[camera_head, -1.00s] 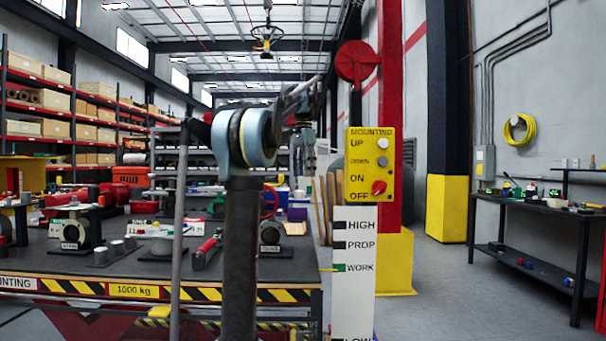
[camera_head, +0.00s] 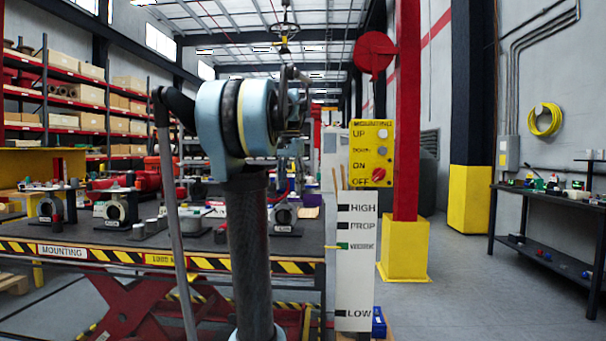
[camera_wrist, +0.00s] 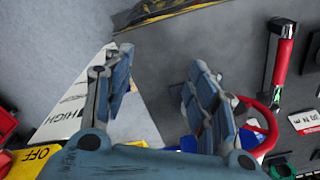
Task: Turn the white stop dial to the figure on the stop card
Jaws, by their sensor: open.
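My gripper (camera_wrist: 158,85) is open and empty in the wrist view, with its two blue-grey fingers apart above the floor and the dark table edge. In the head view my arm hides most of the gripper. I cannot make out the white stop dial or the stop card in either view. Several grey valve bodies with small white labels stand on the table (camera_head: 150,242), one of them at the left (camera_head: 117,210). In the wrist view a red ring-shaped handle (camera_wrist: 268,128) lies just right of the right finger.
A yellow MOUNTING control box (camera_head: 368,152) stands above a white height board (camera_head: 356,270) at the table's right end. A red-handled tool (camera_wrist: 284,55) lies on the table. A red and yellow column (camera_head: 405,250) is behind. Floor to the right is clear before a dark bench (camera_head: 540,205).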

